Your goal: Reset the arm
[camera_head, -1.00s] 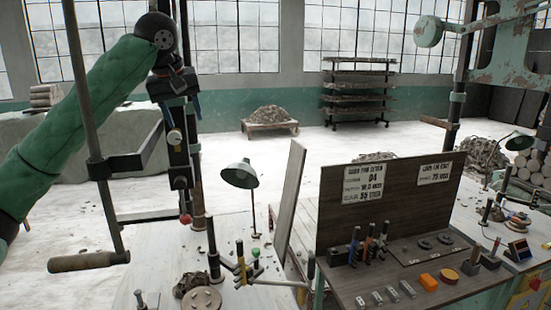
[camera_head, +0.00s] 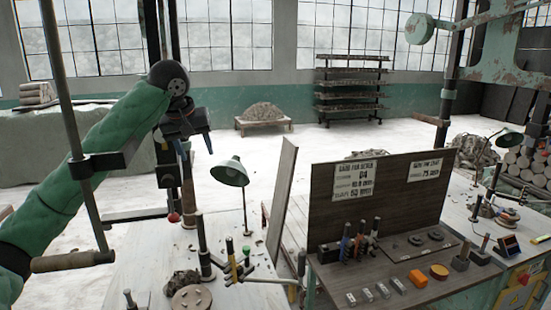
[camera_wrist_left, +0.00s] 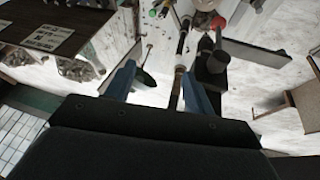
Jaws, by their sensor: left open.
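My left arm, in a green padded sleeve, comes in from the left in the head view. Its dark left gripper (camera_head: 196,146) hangs over the workshop to the left of the green lamp, well above the white table. In the left wrist view the two blue fingers (camera_wrist_left: 158,82) stand apart with nothing held between them. A dark post and part of the floor show beyond the fingers. My right gripper is in neither view.
A white worktable (camera_head: 140,262) holds a green lamp (camera_head: 230,172), a clay lump (camera_head: 181,284) and upright tools. A dark board (camera_head: 385,195) stands behind a tool bench on the right. A metal post frame (camera_head: 75,140) stands close at left.

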